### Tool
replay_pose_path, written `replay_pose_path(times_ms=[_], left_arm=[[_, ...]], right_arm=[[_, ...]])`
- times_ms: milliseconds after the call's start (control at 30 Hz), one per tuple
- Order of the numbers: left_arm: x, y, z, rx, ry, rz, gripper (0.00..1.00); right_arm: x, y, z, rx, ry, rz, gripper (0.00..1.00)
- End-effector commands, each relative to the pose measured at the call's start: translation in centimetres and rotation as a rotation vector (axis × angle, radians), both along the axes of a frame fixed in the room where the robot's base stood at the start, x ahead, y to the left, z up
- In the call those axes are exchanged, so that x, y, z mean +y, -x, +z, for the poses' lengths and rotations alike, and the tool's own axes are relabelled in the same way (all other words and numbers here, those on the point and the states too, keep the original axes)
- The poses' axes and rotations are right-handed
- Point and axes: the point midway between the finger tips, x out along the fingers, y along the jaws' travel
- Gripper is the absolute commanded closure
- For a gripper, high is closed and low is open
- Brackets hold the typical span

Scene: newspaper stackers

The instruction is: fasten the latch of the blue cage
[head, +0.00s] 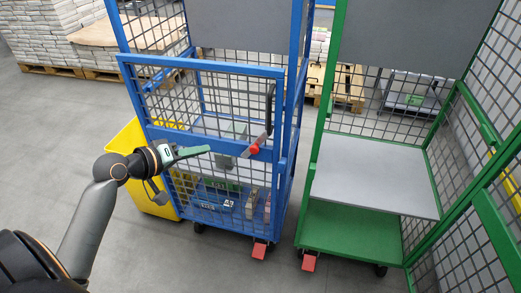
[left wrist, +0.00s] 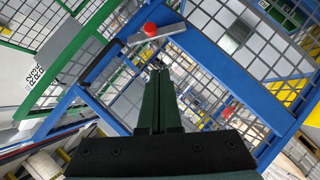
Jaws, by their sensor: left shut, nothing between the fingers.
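The blue cage (head: 205,68) stands in the middle of the head view, with a mesh half-gate across its front. Its latch (head: 262,139) is a grey lever with a red knob at the gate's right side, and it lies slanted. In the left wrist view the latch (left wrist: 157,33) shows above my fingers, beside the blue frame. My left gripper (head: 208,150) is shut and empty, in front of the gate and left of the latch, apart from the red knob. Its closed fingers (left wrist: 157,72) point toward the cage in the left wrist view. My right gripper is not in view.
A green cage (head: 329,105) with a grey shelf (head: 375,175) stands close on the right. A yellow bin (head: 127,142) is behind my left arm. Red pedals (head: 259,250) stick out at the cage's foot. Newspaper stacks (head: 40,35) stand at the back left. Floor in front is clear.

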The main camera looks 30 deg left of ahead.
Motion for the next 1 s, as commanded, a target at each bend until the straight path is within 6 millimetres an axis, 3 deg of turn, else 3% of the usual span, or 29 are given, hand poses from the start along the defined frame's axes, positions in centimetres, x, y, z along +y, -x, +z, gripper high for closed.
replay_pose_path(times_ms=[200, 633, 767, 1000], left_arm=[[0.2, -0.1, 1.2, -0.016, 0.026, -0.003, 1.0], [0.1, -0.6, 1.0, -0.016, 0.026, -0.003, 1.0], [-0.3, -2.1, 0.4, -0.017, 0.027, -0.004, 1.0], [-1.4, -6.5, -1.6, -0.017, 0.029, -0.003, 1.0]], right_arm=[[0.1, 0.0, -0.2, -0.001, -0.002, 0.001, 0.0], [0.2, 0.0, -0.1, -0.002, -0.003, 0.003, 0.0], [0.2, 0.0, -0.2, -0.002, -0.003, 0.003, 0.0], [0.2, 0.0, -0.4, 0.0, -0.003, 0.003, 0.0]])
